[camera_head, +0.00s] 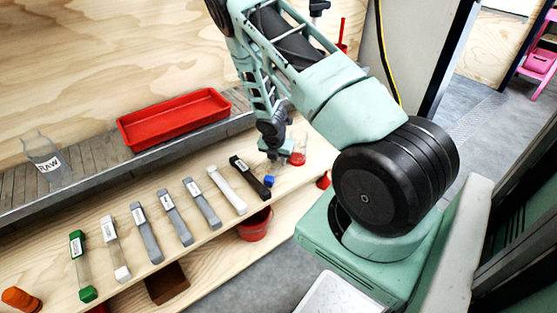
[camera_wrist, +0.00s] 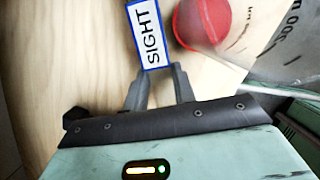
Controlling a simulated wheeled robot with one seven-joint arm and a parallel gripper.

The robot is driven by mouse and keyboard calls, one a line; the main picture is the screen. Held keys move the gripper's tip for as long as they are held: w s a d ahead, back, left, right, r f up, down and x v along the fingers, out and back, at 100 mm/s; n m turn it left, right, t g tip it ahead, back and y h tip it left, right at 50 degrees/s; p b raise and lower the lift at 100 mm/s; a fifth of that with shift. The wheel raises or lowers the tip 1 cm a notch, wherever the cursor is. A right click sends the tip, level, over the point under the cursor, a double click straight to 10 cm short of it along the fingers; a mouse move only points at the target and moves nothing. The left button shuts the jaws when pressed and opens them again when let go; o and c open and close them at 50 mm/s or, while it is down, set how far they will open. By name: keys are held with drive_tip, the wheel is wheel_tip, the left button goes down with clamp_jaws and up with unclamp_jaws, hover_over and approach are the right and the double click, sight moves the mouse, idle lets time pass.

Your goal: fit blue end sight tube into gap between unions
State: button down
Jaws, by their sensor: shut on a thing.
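My gripper (camera_head: 271,158) points down over the right end of the bench. In the wrist view its two fingers (camera_wrist: 153,75) are closed on the near end of the sight tube's white SIGHT label (camera_wrist: 148,35), which has a blue border. In the head view a small blue end of the sight tube (camera_head: 269,181) shows just below the gripper, beside a black-ended piece (camera_head: 250,177). The rest of the tube is hidden by the gripper. I cannot pick out the unions or the gap between them in either view.
Several labelled tubes lie in a row on the wooden bench, from a green-ended one (camera_head: 82,266) to the black one. A red tray (camera_head: 175,118) and a clear RAW jug (camera_head: 42,152) stand behind. A clear vessel with red (camera_head: 298,150) is close right of the gripper; a red bucket (camera_head: 255,225) is below.

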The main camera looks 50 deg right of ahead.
drive_tip(key=shift+w+a+r, duration=0.1)
drive_tip(key=shift+a+r, duration=0.05)
drive_tip(key=shift+r, duration=0.3)
wheel_tip(320, 180, up, 6)
drive_tip(key=shift+r+p, duration=0.2)
drive_tip(key=shift+p, duration=0.9)
drive_tip(key=w+a, duration=0.1)
drive_tip(key=a, duration=0.5)
drive_tip(key=w+a, duration=0.2)
drive_tip(key=a, duration=0.4)
drive_tip(key=w+a, duration=0.1)
drive_tip(key=a, duration=0.6)
drive_tip(key=shift+w+f, duration=0.25)
